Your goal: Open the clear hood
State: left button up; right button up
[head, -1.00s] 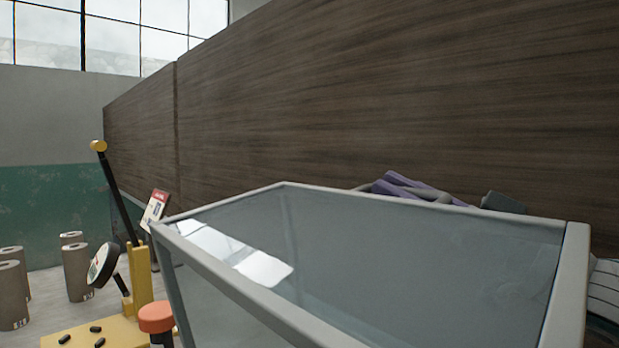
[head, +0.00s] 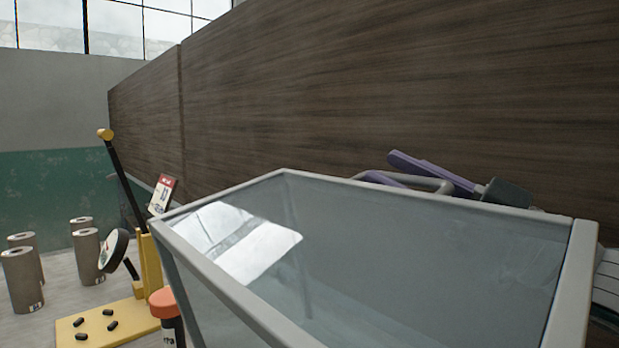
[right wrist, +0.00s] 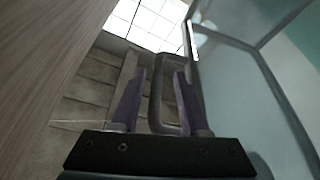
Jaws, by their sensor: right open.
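The clear hood (head: 430,270) is a glassy box with a grey frame, filling the lower middle of the head view. Its lid looks shut. A grey bar handle (head: 441,184) stands out at its far edge; the handle also shows in the right wrist view (right wrist: 155,95). My right gripper (head: 408,172) is behind the hood's far edge, partly hidden by it. In the right wrist view its two purple fingers (right wrist: 158,75) are open, with a handle bar between them and gaps on both sides. My left gripper is out of view.
A yellow lever press (head: 145,262) and an orange-capped dark container (head: 163,303) stand close to the hood's left side. Several brown cylinders (head: 22,280) stand farther left. A dark wood panel (head: 380,90) rises behind the hood. A striped item (head: 607,280) is at right.

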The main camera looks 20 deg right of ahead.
aim_at(481, 221)
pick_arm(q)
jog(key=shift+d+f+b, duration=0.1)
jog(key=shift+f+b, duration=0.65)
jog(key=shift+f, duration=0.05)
pick_arm(e)
jog(key=v, duration=0.9)
jog(key=shift+s+d+f, duration=0.15)
jog(key=shift+s+d, duration=0.05)
jog(key=shift+s, duration=0.15)
pick_arm(q)
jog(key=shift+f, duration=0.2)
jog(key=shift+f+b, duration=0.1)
jog(key=shift+b, duration=0.2)
pick_arm(e)
jog(key=v, duration=1.1)
jog(key=shift+s+f, duration=0.15)
jog(key=shift+s, duration=0.1)
